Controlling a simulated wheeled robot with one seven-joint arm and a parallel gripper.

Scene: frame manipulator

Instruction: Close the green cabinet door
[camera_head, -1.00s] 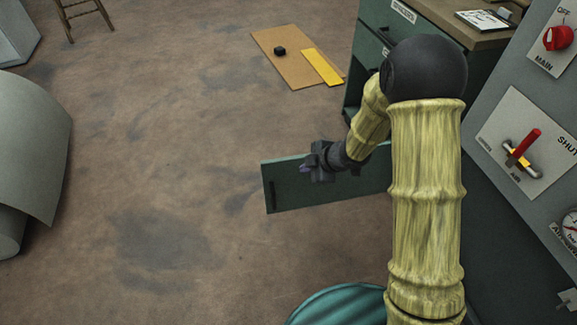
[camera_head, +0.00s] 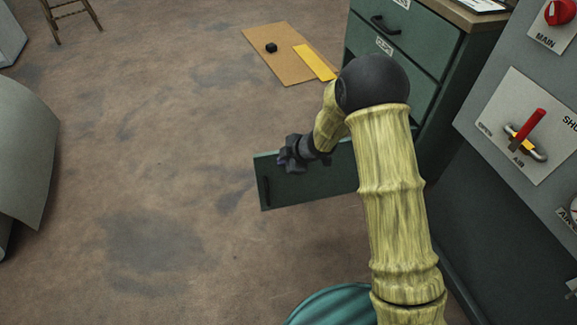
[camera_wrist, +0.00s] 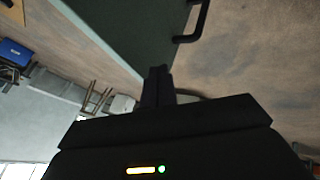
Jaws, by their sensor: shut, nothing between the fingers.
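The green cabinet door (camera_head: 318,187) stands open, jutting left from the green cabinet (camera_head: 425,62) in the head view. Its dark handle (camera_head: 266,190) is near the free left edge. My gripper (camera_head: 288,158) is at the door's upper edge, toward the handle end; I cannot tell whether it touches. In the wrist view the door (camera_wrist: 125,30) fills the upper middle, with its handle (camera_wrist: 196,22) to the right. My gripper (camera_wrist: 158,75) shows there with its fingers together and nothing between them. My arm hides the hinge side of the door.
A brown board (camera_head: 262,54) with a yellow strip (camera_head: 314,62) and a small black object (camera_head: 271,47) lies on the floor behind. A grey control panel (camera_head: 530,110) stands at the right. A wooden chair (camera_head: 72,15) is far left. Floor left of the door is clear.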

